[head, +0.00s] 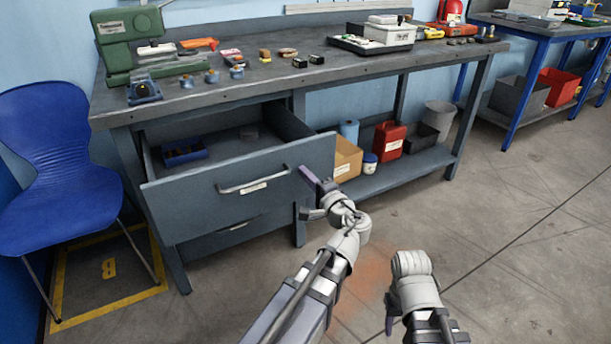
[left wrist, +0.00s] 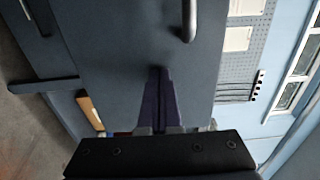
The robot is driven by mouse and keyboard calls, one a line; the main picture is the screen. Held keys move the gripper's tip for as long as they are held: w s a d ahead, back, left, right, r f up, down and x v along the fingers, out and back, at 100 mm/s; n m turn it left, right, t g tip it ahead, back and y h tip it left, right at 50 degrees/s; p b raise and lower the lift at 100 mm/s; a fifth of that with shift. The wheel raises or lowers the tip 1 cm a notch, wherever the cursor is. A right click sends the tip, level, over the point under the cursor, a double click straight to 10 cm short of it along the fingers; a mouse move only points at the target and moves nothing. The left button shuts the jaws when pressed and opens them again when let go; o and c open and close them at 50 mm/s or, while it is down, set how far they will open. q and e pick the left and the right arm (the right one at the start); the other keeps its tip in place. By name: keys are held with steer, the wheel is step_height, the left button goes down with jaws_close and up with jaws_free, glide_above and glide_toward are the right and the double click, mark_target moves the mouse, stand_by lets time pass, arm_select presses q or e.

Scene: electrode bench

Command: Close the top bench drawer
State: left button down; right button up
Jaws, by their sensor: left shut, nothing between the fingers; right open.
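The top bench drawer (head: 245,187) is pulled well out from the bench (head: 340,72). Its grey front carries a bar handle (head: 252,184), and a blue box (head: 185,152) sits inside. My left gripper (head: 311,182) is shut and empty at the right part of the drawer front, beside the handle's right end. In the left wrist view its closed purple fingers (left wrist: 160,100) point at the drawer front (left wrist: 125,50), with the handle (left wrist: 188,20) to their upper right. Whether the tips touch the front I cannot tell.
A lower drawer (head: 235,232) sits beneath, nearly flush. A blue chair (head: 60,165) stands left of the bench. A cardboard box (head: 347,160) and a red canister (head: 390,138) stand on the lower shelf. The floor (head: 500,220) at the right is clear.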

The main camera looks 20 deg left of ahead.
arm_select(q)
steer(key=x, duration=2.9)
steer(key=shift+w, duration=0.3)
steer(key=shift+w+a, duration=0.1)
steer(key=shift+a, duration=0.15)
steer(key=v, duration=1.5)
arm_select(e)
steer(key=shift+d, duration=0.55)
